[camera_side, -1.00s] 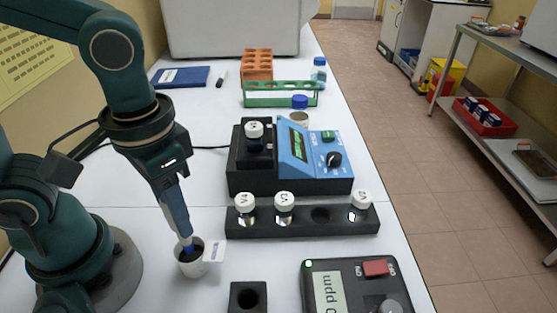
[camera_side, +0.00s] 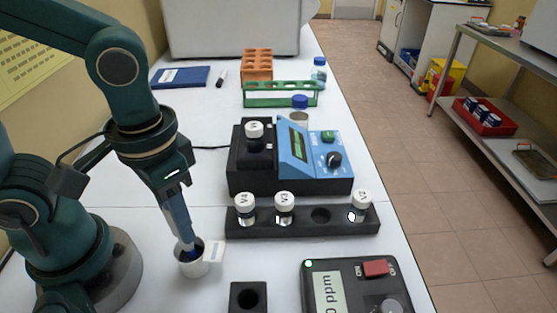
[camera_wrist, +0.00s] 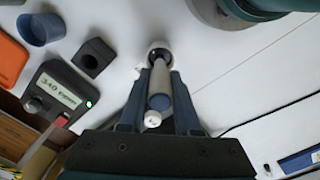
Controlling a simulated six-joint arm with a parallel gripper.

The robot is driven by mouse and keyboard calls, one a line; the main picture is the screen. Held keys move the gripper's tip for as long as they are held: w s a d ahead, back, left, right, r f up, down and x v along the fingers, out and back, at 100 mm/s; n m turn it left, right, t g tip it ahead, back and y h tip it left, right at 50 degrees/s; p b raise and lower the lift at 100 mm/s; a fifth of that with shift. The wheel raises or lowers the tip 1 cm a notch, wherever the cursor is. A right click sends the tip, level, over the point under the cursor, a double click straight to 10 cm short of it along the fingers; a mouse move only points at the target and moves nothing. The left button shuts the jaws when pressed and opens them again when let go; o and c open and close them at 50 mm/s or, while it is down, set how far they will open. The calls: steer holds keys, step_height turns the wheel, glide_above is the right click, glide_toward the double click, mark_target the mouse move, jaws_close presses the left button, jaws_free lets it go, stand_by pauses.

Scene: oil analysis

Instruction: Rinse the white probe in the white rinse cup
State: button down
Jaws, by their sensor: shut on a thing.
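The white rinse cup (camera_side: 194,268) stands on the white bench at the lower left of the side view, with a small label tag at its right. My gripper (camera_side: 184,236) points steeply down over the cup and is shut on the probe. The probe's dark blue lower part (camera_side: 191,251) is inside the cup mouth; its tip is hidden by the wall. In the wrist view the pale, cylindrical probe (camera_wrist: 160,82) lies between the fingers of my gripper (camera_wrist: 161,68), its far end in the cup (camera_wrist: 160,47). Liquid in the cup cannot be made out.
A black single-hole block (camera_side: 248,297) and a ppm meter (camera_side: 352,286) stand right of the cup. Behind are a black rack (camera_side: 302,222) with several white-capped vials and a blue instrument (camera_side: 310,150). The wrist view also shows a blue cup (camera_wrist: 40,28).

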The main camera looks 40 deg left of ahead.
steer(key=shift+f, duration=0.65)
steer(key=shift+f, duration=0.3)
steer(key=shift+f, duration=0.15)
stand_by(1.5)
steer(key=shift+r, duration=3.9)
